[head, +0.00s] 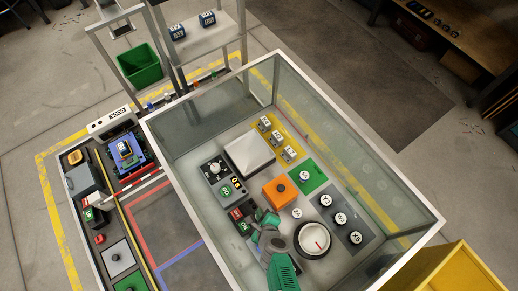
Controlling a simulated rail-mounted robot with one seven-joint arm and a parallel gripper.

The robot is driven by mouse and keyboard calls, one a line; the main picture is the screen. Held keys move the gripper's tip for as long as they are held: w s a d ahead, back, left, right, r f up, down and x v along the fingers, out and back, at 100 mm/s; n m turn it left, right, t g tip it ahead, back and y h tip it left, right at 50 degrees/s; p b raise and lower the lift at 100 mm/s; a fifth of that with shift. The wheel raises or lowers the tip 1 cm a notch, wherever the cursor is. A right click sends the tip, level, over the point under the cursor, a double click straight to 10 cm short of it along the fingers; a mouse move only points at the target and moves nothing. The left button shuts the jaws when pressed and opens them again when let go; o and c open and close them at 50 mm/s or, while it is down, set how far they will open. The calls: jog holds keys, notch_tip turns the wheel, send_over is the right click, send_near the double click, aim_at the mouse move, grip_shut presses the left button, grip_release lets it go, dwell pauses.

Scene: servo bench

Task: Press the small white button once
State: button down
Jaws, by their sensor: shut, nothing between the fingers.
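A small white round button (297,213) sits on the grey panel inside the glass-walled box, between an orange block (275,193) and a large white dial (312,239) with a red mark. My gripper (262,214), green and grey, is low inside the box, left of the white button and apart from it in the picture. Its fingers look closed and hold nothing that I can see. Its height above the panel is hard to tell. My wrist and forearm cover part of the panel left of the dial.
Glass walls with a pale rim (188,95) surround the panel. A yellow bin (455,270) is outside.

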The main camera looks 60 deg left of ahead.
jog(key=shift+f+b, duration=1.2)
jog(key=shift+f, duration=0.75)
dwell(0.5)
jog(key=shift+f+b, duration=0.3)
jog(key=shift+f, duration=0.1)
jog(key=shift+f+b, duration=0.4)
jog(key=shift+f, duration=0.1)
dwell(0.5)
jog(key=shift+r, duration=0.1)
jog(key=shift+r+p, duration=0.85)
jog(key=shift+p, duration=0.15)
notch_tip(320, 180, up, 5)
jog(key=p, duration=0.5)
